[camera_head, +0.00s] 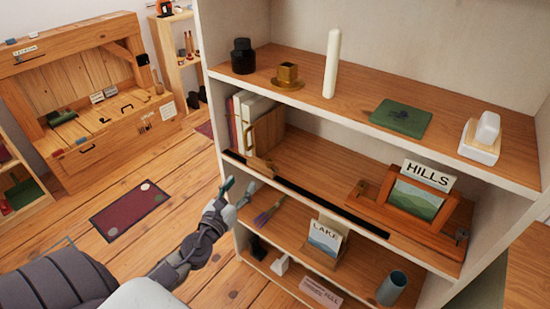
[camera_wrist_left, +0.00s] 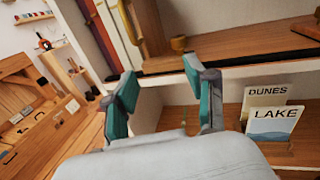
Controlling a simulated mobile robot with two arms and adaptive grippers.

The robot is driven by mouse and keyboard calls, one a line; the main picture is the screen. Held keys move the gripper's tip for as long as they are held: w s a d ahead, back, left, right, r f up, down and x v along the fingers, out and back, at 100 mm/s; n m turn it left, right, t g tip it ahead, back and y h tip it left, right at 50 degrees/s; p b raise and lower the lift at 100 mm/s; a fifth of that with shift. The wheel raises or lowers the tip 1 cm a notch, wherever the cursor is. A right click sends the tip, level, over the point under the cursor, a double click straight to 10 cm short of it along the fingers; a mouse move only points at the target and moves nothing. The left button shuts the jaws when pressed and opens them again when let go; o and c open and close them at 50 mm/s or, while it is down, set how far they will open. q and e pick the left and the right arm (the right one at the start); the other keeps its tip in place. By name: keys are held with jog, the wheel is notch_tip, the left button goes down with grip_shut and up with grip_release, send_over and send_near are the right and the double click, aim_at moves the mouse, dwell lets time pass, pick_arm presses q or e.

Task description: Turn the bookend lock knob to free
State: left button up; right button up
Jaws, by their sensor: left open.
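My left gripper (camera_head: 237,191) is open and empty, in front of the shelf unit's left side, below the middle shelf's front edge. It also shows in the left wrist view (camera_wrist_left: 163,88), apart from the bookend. My right gripper is not in view.
A black rail (camera_head: 305,193) runs along the middle shelf's front edge. A HILLS card (camera_head: 428,175) and framed picture stand at its right. The lower shelf holds a LAKE card (camera_head: 325,238), a purple brush (camera_head: 268,209) and a grey cup (camera_head: 391,288).

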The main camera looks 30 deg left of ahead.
aim_at(267, 163)
pick_arm(q)
jog(key=shift+m+h, duration=0.8)
jog(key=shift+h, duration=0.1)
jog(key=w, duration=0.4)
jog(key=w+p, duration=0.1)
jog(key=w, duration=0.3)
jog(key=w+d, duration=0.1)
jog(key=w, duration=0.4)
jog(key=shift+d+r, duration=0.1)
jog(key=shift+r, duration=0.3)
